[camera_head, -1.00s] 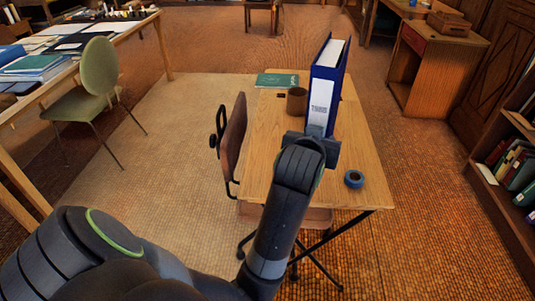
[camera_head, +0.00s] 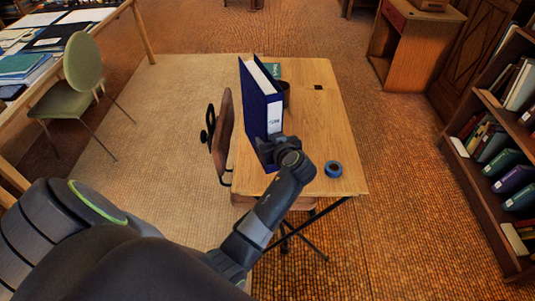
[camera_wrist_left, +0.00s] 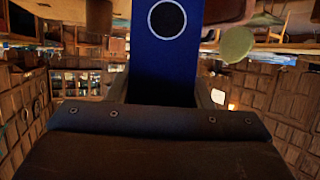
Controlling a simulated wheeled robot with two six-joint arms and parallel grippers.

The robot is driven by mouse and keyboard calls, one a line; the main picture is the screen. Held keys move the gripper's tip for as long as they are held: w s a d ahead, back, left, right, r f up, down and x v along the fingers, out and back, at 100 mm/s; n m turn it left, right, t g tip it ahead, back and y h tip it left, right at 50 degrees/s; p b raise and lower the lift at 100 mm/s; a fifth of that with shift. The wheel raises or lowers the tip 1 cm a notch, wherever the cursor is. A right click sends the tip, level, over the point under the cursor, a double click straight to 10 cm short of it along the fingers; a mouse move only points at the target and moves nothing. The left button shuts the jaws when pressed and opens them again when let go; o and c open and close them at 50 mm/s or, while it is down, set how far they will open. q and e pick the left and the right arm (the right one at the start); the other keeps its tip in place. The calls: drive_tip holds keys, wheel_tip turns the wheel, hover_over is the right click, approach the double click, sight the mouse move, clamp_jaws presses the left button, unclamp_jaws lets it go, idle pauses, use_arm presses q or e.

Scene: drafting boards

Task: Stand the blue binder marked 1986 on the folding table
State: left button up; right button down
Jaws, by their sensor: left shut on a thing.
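The blue binder (camera_head: 257,103) is upright with its white-labelled spine facing me; the label's print is too small to read surely. It is over the left part of the wooden folding table (camera_head: 316,125). I cannot tell whether its bottom touches the tabletop. My left gripper (camera_head: 270,150) is shut on the lower part of the spine. In the left wrist view the blue spine (camera_wrist_left: 165,70) with its round finger hole lies between my fingers (camera_wrist_left: 161,92). My right gripper is not in view.
On the table, a blue tape roll (camera_head: 333,169) lies front right. A brown mug (camera_head: 286,92) and a green book (camera_head: 274,70) are partly hidden behind the binder. A chair (camera_head: 222,130) stands at the table's left edge. The table's right half is mostly clear.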

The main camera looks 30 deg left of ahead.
use_arm(q)
wheel_tip(320, 180, down, 6)
drive_tip(key=shift+r, duration=0.1)
idle(0.4)
drive_tip(key=shift+f, duration=0.2)
drive_tip(key=o, duration=1.4)
drive_tip(key=shift+r, duration=0.15)
